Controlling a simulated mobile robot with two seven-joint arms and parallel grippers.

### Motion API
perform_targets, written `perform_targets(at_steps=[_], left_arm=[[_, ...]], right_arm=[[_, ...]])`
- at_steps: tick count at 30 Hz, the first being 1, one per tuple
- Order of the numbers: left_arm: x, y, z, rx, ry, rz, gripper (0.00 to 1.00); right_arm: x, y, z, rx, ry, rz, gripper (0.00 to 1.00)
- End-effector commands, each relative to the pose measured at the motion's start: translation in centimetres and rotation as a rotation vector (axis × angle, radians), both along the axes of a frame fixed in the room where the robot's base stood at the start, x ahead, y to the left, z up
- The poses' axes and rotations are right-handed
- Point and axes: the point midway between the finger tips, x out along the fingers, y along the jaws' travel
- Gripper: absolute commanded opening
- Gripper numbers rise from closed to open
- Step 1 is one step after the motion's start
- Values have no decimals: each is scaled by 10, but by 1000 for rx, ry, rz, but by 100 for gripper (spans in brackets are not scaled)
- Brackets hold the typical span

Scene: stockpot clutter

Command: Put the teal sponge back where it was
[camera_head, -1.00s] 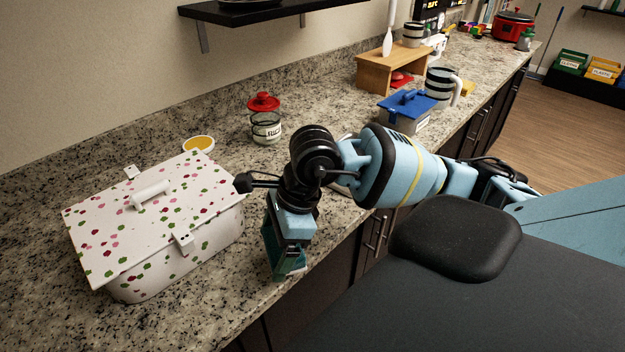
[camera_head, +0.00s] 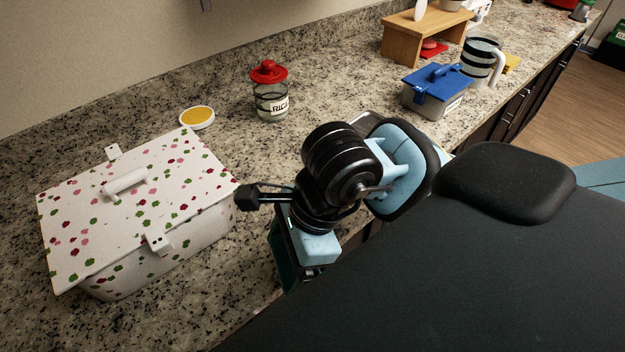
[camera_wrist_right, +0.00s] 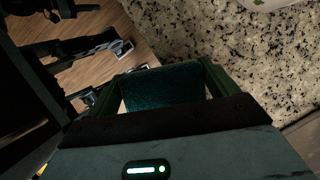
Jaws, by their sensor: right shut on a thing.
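The teal sponge (camera_wrist_right: 163,88) shows in the right wrist view, dark and textured, between the two green fingers of my right gripper (camera_head: 290,272). My right gripper is shut on it. In the head view the gripper points down near the counter's front edge, to the right of the spotted box; my own wrist covers most of it and the sponge. I cannot tell whether the sponge touches the counter. My left gripper is not in view.
A white box with coloured spots and a lid (camera_head: 125,205) stands at left on the granite counter (camera_head: 225,317). Behind are a yellow-topped dish (camera_head: 197,118), a red-lidded jar (camera_head: 270,95) and a blue-lidded container (camera_head: 433,92). A wooden stand (camera_head: 420,40) and striped pitcher (camera_head: 480,62) stand farther right.

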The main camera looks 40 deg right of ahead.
Motion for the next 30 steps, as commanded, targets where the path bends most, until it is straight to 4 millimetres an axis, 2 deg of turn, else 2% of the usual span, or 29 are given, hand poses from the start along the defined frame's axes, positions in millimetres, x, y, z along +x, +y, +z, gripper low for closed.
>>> perform_targets(at_steps=[8,11,14,18,24,30], left_arm=[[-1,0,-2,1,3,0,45],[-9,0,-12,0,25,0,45],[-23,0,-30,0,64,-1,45],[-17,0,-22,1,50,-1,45],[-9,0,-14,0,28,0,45],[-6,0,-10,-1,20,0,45]], right_arm=[[-2,1,0,-1,0,2,64],[6,-5,-5,-3,5,-2,64],[20,-18,-11,-2,9,-3,64],[44,-40,-6,-5,2,-6,64],[78,-69,-8,-2,0,-4,64],[104,-92,-12,0,-1,0,64]])
